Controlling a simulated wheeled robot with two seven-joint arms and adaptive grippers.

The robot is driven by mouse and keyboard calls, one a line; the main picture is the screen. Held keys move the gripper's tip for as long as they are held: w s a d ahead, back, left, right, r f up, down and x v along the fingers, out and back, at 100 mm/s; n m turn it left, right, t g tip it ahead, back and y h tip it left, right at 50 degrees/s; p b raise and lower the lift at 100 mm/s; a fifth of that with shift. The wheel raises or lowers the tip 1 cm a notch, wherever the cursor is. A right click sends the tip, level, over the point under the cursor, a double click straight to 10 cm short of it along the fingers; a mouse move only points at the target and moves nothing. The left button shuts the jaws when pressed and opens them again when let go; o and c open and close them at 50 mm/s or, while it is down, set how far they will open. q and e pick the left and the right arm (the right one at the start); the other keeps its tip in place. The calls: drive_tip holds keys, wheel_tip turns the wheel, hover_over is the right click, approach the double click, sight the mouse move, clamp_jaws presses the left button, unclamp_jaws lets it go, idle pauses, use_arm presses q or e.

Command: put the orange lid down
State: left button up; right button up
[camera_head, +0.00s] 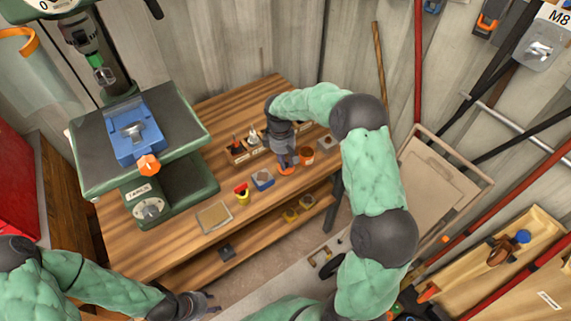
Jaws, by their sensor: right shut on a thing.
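My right gripper (287,163) points down over the wooden workbench (170,245), near its front edge. It is shut on the orange lid (287,170), which shows as an orange rim just under the fingers. I cannot tell whether the lid touches the bench top. An orange round container (306,156) stands just right of the gripper. My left gripper (209,303) is low in the picture, in front of the bench and away from the lid; its finger opening is not clear.
A wooden tray (238,155) with small items stands behind the gripper. A green drill press (180,190) fills the bench's left. Bare wood lies between these.

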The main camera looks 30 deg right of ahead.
drive_tip(key=shift+f, duration=0.3)
drive_tip(key=shift+f, duration=0.15)
drive_tip(key=o, duration=0.8)
drive_tip(key=shift+c, duration=0.2)
wheel_tip(320, 180, up, 12)
drive_tip(key=w+p, duration=0.1)
drive_tip(key=p, duration=0.3)
drive_tip(key=shift+w+a, duration=0.15)
drive_tip(key=shift+a, duration=0.15)
